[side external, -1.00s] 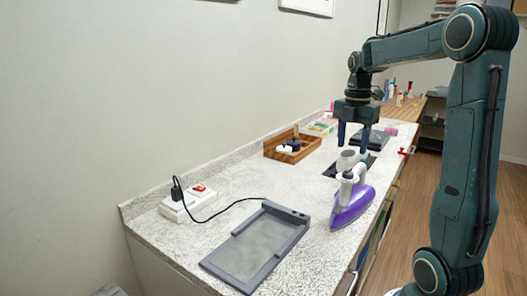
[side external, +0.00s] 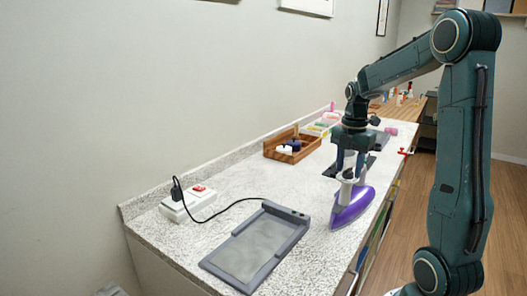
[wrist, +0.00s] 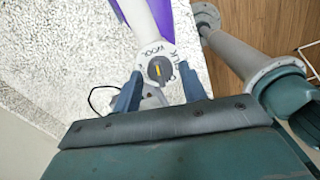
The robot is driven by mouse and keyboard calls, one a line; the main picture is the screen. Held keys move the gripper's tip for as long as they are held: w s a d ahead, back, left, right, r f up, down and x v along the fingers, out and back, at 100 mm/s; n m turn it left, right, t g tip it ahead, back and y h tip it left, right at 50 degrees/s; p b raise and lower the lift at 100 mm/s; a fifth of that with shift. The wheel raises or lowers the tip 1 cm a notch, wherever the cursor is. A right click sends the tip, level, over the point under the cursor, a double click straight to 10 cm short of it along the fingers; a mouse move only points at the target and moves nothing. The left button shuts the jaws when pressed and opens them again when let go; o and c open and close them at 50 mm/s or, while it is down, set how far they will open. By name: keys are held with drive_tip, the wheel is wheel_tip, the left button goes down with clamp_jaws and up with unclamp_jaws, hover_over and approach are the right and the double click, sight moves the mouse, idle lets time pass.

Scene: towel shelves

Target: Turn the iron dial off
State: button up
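The purple and white iron (side external: 350,208) stands near the counter's front edge, right of the grey iron rest (side external: 255,250). In the wrist view its purple body (wrist: 183,38) is partly cut off. Its dial (wrist: 158,69) is a dark knob with a yellow mark, on a light round face with lettering including "WOOL". My gripper (side external: 350,168) points down right over the iron's upper end. In the wrist view my gripper (wrist: 161,82) is open, with one finger on each side of the dial face. I cannot tell whether the fingers touch the knob.
A white power strip (side external: 190,203) with a red switch and a black plug stands by the wall, its cord running toward the iron rest. A wooden tray (side external: 292,147) with small items lies farther back. The speckled counter (side external: 240,190) is clear between them.

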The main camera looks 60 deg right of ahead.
drive_tip(key=c, duration=0.7)
